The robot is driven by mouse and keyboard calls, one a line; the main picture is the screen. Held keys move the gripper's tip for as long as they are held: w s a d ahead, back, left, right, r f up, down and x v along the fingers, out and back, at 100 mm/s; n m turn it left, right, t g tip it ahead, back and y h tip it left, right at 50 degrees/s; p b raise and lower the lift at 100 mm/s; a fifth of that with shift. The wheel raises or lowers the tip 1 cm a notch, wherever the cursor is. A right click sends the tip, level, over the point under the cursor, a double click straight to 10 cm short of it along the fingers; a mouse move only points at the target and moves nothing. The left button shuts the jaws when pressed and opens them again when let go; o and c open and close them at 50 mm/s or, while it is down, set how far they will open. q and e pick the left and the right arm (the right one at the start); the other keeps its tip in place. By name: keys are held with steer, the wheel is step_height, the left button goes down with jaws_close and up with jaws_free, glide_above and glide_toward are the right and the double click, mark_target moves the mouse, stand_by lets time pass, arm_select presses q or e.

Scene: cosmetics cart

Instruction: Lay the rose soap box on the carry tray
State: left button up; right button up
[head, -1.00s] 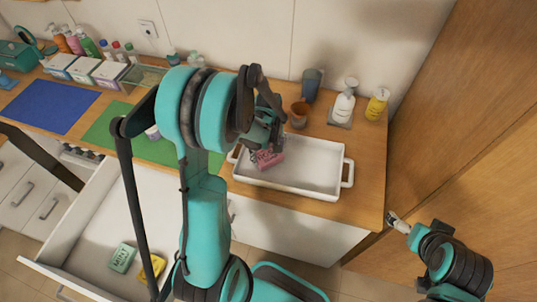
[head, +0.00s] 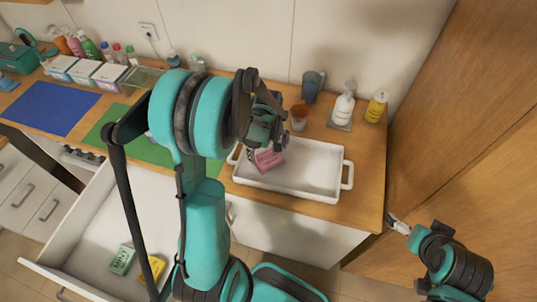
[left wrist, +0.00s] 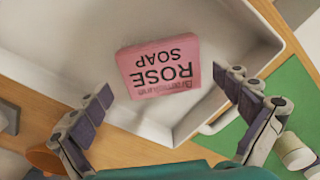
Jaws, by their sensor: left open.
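The pink rose soap box (head: 268,160) lies inside the white carry tray (head: 300,193), near its left end. In the left wrist view the rose soap box (left wrist: 158,68) rests on the tray floor, its lettering upside down, with the tray wall (left wrist: 215,122) beside it. My left gripper (head: 262,147) is just above the box. In the left wrist view my left gripper (left wrist: 163,98) is open, with its fingers apart on either side and clear of the box. My right gripper (head: 397,224) is at the lower right, away from the tray; its jaws are too small to judge.
Behind the tray stand a brown cup (head: 299,117), a grey cup (head: 312,86), a white pump bottle (head: 343,105) and a yellow bottle (head: 376,106). An open drawer (head: 95,225) holds a mint soap box (head: 122,260) and a yellow box (head: 152,268). The tray's right half is clear.

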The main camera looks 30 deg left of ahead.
mark_target(268, 158)
arm_select(q)
step_height(268, 158, up, 10)
steer(key=p, duration=0.2)
steer(key=s+d+r+m+t, duration=0.7)
steer(key=s+d+r+m, duration=0.1)
steer(key=s+d+m, duration=0.3)
steer(key=shift+r+m, duration=0.3)
steer(key=shift+m, duration=0.3)
